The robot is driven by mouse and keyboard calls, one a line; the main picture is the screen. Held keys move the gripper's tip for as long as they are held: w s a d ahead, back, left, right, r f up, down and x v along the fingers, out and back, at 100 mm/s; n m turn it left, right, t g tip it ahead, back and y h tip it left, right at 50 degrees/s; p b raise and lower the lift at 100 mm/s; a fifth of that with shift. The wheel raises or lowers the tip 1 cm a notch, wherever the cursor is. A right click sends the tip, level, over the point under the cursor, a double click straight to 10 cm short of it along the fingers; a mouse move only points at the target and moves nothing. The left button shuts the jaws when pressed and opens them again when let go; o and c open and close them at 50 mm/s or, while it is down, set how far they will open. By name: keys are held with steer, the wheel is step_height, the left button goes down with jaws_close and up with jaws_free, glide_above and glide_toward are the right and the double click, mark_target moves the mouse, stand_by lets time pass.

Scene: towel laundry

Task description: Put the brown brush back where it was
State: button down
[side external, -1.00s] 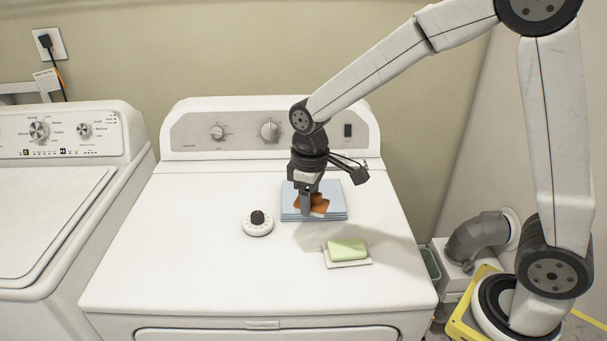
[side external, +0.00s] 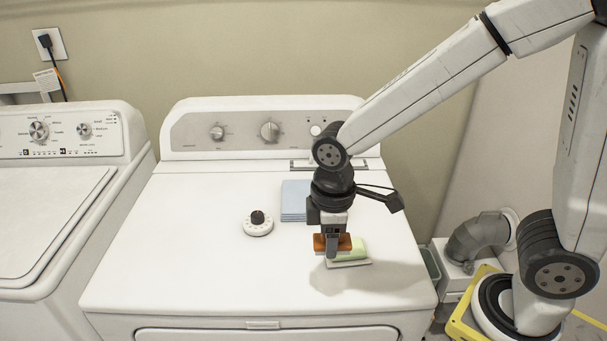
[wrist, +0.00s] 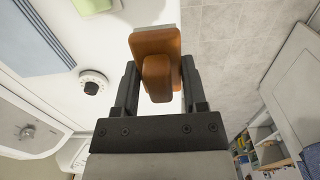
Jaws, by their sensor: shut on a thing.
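The brown brush (side external: 345,242) is held in my gripper (side external: 332,250), over the front part of the white dryer top. In the wrist view the brush (wrist: 155,42) has a block-like body with a rounded grip, and my gripper (wrist: 160,72) has a finger on each side of it. In the side view the brush overlaps the left part of the green soap bar (side external: 357,248), which lies on a pale dish (side external: 350,263). The exact gap between the brush and the surface is hard to tell.
A folded blue towel stack (side external: 294,202) lies behind and left of my gripper. A round white timer with a black knob (side external: 258,222) stands to its left. The dryer top (side external: 190,270) is clear at front left. A washer (side external: 45,220) stands further left.

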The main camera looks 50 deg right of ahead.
steer(key=w+a+f, duration=0.2)
steer(key=w+f, duration=0.2)
steer(key=w, duration=0.4)
glide_above(271, 267)
steer(key=shift+s+f, duration=0.15)
steer(key=shift+f, duration=1.15)
steer(key=shift+s+f, duration=0.1)
steer(key=shift+f, duration=1.15)
steer(key=shift+w+f, duration=0.2)
steer(key=shift+f, duration=1.65)
steer(key=shift+f, duration=0.1)
steer(key=shift+c, duration=0.7)
jaws_free()
